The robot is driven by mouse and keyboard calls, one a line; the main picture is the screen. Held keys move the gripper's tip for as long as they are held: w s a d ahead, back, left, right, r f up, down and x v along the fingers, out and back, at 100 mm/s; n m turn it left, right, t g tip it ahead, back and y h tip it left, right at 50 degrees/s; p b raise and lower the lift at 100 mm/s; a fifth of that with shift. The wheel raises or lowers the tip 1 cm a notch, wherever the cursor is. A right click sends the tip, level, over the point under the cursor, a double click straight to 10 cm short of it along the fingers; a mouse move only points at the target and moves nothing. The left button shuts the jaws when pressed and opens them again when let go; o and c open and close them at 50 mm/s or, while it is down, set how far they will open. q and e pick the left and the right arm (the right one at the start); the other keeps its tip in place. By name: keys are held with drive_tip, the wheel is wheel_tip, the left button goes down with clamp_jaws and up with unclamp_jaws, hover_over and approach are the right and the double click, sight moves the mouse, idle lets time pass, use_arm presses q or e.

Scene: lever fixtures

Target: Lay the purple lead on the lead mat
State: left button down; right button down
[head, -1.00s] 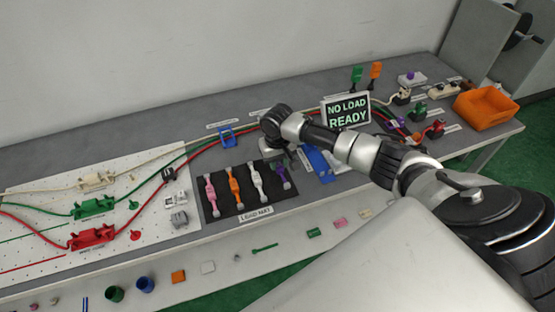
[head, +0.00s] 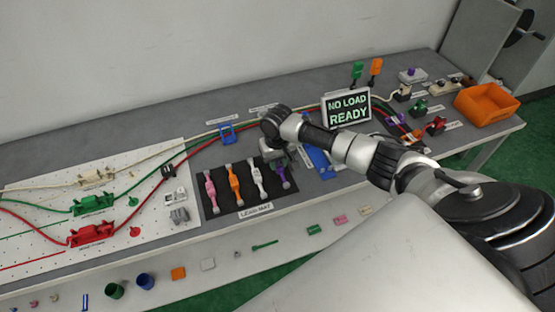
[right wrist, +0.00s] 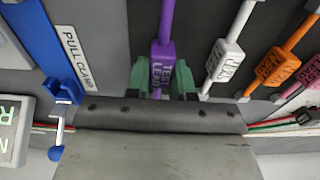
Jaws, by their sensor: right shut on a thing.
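The purple lead (head: 283,178) is at the right end of the black lead mat (head: 263,205) in the head view. My right gripper (right wrist: 160,78) is shut on its labelled purple body (right wrist: 164,55), with a green finger on each side. The lead is lined up beside the white lead (head: 257,177), apart from it. I cannot tell whether it touches the mat. My right wrist hides its far end in the head view. My left gripper is not in view.
Orange (head: 233,184) and pink (head: 210,189) leads also lie on the mat. A blue pull clamp (head: 319,162) lies just right of the mat. A lit sign (head: 347,109) reading "NO LOAD READY" stands behind my forearm. Red, green and white cables run behind the gripper.

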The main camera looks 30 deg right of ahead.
drive_tip(key=shift+f, duration=0.45)
drive_tip(key=shift+f, duration=0.25)
idle(0.4)
drive_tip(key=c, duration=0.9)
unclamp_jaws()
drive_tip(key=shift+o, duration=0.5)
drive_tip(key=o, duration=0.4)
